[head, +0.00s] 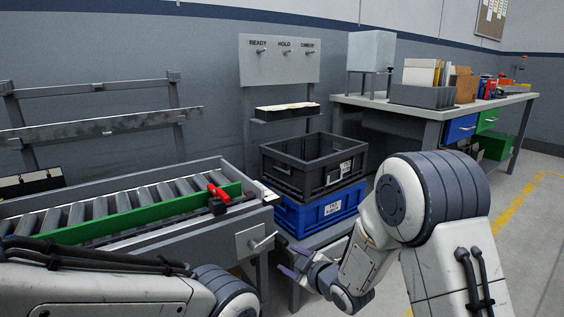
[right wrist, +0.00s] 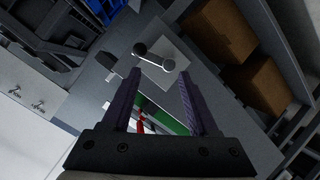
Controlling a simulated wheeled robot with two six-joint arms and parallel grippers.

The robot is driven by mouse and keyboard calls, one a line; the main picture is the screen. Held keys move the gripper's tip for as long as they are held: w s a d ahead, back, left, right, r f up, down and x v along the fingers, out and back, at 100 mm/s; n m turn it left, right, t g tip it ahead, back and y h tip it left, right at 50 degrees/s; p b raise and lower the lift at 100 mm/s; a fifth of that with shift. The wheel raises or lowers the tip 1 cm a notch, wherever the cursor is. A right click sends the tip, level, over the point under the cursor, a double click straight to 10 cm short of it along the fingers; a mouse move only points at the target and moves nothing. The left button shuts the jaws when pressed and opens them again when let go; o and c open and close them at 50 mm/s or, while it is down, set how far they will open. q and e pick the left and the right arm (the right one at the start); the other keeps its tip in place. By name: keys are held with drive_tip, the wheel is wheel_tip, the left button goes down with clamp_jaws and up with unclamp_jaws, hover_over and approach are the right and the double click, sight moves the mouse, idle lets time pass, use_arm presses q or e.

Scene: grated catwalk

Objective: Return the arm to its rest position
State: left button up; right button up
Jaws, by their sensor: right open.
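My right arm comes in from the right in the head view. Its gripper (head: 290,261) is low in front of the roller conveyor's end, with its purple fingers apart and nothing between them. In the right wrist view the open gripper (right wrist: 160,72) faces a grey lever handle (right wrist: 153,55) on a square plate, just beyond the fingertips. The lever (head: 264,242) also shows in the head view, on the conveyor's end panel, apart from the fingers. My left arm crosses the lower left of the head view; its gripper is out of sight.
A black crate (head: 310,170) sits on a blue crate (head: 325,208) behind my right gripper. The roller conveyor (head: 150,238) has a green rail (head: 120,215) and a red-handled clamp (head: 218,193). A workbench (head: 400,105) stands at the back right. Open floor (head: 535,240) lies at the right.

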drive_tip(key=s+d+r+m+g+h+p, duration=0.1)
drive_tip(key=s+r+m+g+h, duration=0.2)
drive_tip(key=s, duration=0.9)
drive_tip(key=s+d+r+m+g+h+p, duration=0.15)
drive_tip(key=s+g, duration=0.25)
drive_tip(key=s, duration=0.8)
drive_tip(key=s+d+r+m+g+h+p, duration=0.1)
drive_tip(key=s+r+m+g+h, duration=0.2)
drive_tip(key=s, duration=0.9)
wheel_tip(320, 180, up, 38)
drive_tip(key=g+y+p, duration=0.1)
drive_tip(key=p, duration=3.6)
drive_tip(key=shift+d+g+p, duration=0.15)
drive_tip(key=shift+g+p, duration=0.15)
